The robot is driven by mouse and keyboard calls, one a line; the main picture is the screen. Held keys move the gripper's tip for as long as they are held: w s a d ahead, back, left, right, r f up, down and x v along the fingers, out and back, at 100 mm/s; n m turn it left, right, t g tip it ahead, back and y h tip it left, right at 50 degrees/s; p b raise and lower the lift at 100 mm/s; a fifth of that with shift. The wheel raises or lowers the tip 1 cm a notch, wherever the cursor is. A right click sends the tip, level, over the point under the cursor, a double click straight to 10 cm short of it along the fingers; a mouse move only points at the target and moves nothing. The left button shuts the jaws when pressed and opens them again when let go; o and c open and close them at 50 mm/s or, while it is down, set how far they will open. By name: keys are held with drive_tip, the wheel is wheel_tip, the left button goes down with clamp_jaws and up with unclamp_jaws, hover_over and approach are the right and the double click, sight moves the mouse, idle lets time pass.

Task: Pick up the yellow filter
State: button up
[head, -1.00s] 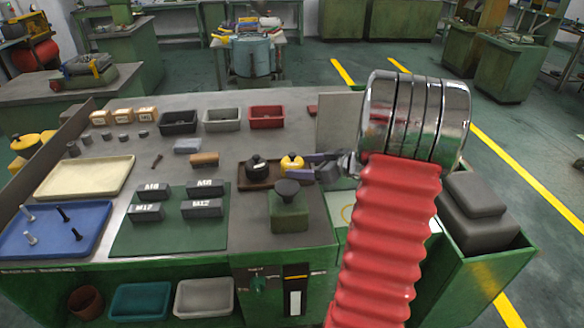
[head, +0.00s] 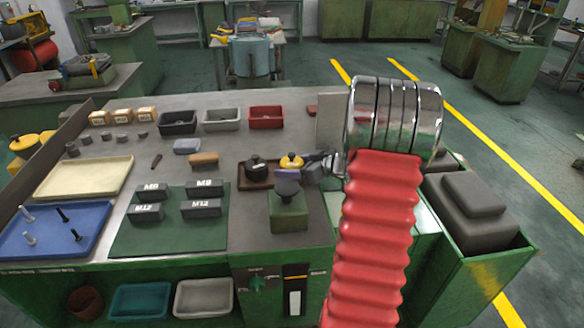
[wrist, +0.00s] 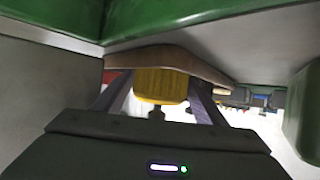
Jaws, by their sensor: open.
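The yellow filter (head: 291,161) has a dark knob on top and stands at the right of a small brown tray (head: 254,184) on the bench. A black filter (head: 257,167) stands left of it in the same tray. My gripper (head: 307,168) comes in from the right, low beside the yellow filter. In the wrist view, which looks upside down, the yellow filter (wrist: 160,86) shows between the two fingers of my gripper (wrist: 158,100). The fingers are open, with a gap visible on each side of it. Whether a fingertip touches it cannot be told.
A green block with a dark round top (head: 288,205) stands close in front of the tray. A grey upright panel (head: 330,118) is behind my gripper. A green bin with dark blocks (head: 475,207) is at the right. Small bins (head: 222,119) line the back.

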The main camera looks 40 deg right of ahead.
sight(293, 154)
idle(0.3)
drive_tip(key=c, duration=0.9)
drive_tip(key=shift+o, duration=0.2)
drive_tip(key=shift+r, duration=0.95)
drive_tip(key=shift+s+r, duration=0.2)
drive_tip(key=shift+r, duration=0.7)
drive_tip(key=s+d, duration=0.3)
drive_tip(key=s, duration=1.4)
drive_tip(key=shift+s+d, duration=0.15)
